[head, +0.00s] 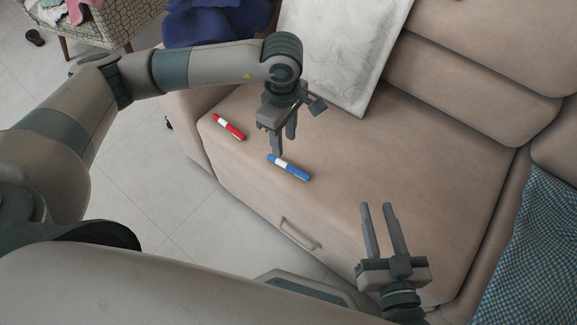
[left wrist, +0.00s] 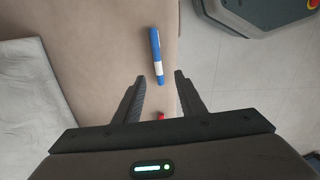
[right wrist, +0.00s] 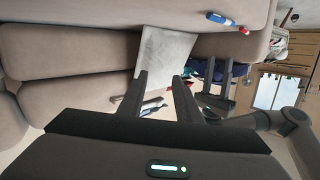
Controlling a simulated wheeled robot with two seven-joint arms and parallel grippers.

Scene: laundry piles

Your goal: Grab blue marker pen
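A blue marker pen (head: 289,167) with a white band lies on the beige sofa seat near its front edge. It also shows in the left wrist view (left wrist: 155,52), ahead of the fingertips and roughly in line with the gap between them. My left gripper (head: 284,142) is open and empty, pointing down just above and beside the marker in the head view. My right gripper (head: 377,207) is open and empty, over the front part of the sofa to the right. In the right wrist view a blue marker (right wrist: 216,18) shows near the top.
A red marker (head: 229,127) lies left of the blue one on the beige sofa (head: 400,150). A white pillow (head: 345,40) leans at the back. Blue cloth (head: 215,22) lies on the far armrest, and a checkered cloth (head: 535,250) is at the right.

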